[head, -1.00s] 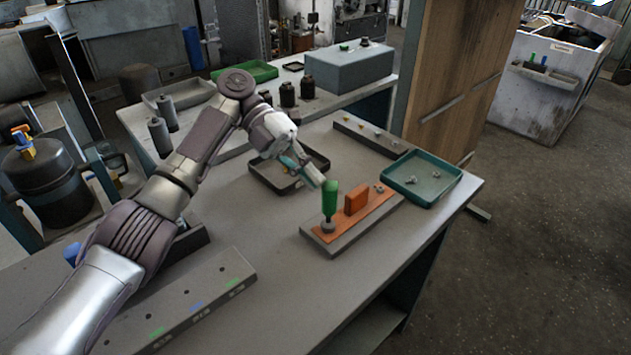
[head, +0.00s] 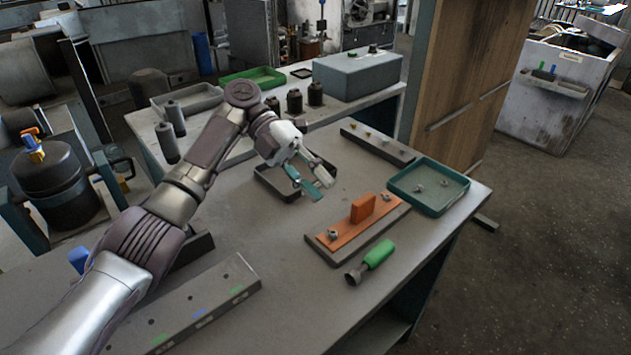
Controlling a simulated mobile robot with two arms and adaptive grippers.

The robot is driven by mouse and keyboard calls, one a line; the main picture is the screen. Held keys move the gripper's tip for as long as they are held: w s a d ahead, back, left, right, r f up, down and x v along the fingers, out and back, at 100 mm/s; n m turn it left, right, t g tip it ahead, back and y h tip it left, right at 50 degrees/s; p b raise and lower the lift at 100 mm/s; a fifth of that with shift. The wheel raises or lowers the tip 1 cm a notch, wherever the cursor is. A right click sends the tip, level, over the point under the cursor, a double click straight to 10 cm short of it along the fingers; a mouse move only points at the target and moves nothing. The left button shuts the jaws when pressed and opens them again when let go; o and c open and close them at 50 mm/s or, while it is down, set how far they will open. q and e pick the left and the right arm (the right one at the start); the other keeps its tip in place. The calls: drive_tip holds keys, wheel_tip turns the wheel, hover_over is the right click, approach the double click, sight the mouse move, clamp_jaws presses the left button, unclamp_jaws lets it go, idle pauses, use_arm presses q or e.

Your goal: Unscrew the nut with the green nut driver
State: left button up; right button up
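The green nut driver (head: 371,262) lies on its side on the grey table, in front of the fixture. Its green handle points up and right, and its dark socket end points down and left. An orange plate with an upright orange block (head: 362,208) is on a dark base (head: 357,243). A nut (head: 333,234) is at the plate's left end, and another small nut or stud (head: 390,196) is at its right end. My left gripper (head: 320,190) is open and empty, up and left of the orange plate, apart from the driver. My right gripper is not in view.
A teal tray (head: 461,197) with small metal parts stands right of the fixture. A dark tray (head: 268,187) is partly behind my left gripper. A long slotted bar (head: 230,283) with coloured marks lies front left. The table's right edge is close to the driver.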

use_arm(q)
wheel_tip(320, 180, up, 10)
idle(0.6)
idle(0.4)
drive_tip(key=shift+r+p, duration=1.5)
drive_tip(key=shift+p, duration=0.65)
drive_tip(key=shift+r, duration=0.15)
wheel_tip(320, 180, up, 5)
drive_tip(key=p, duration=0.5)
drive_tip(key=shift+f, duration=0.2)
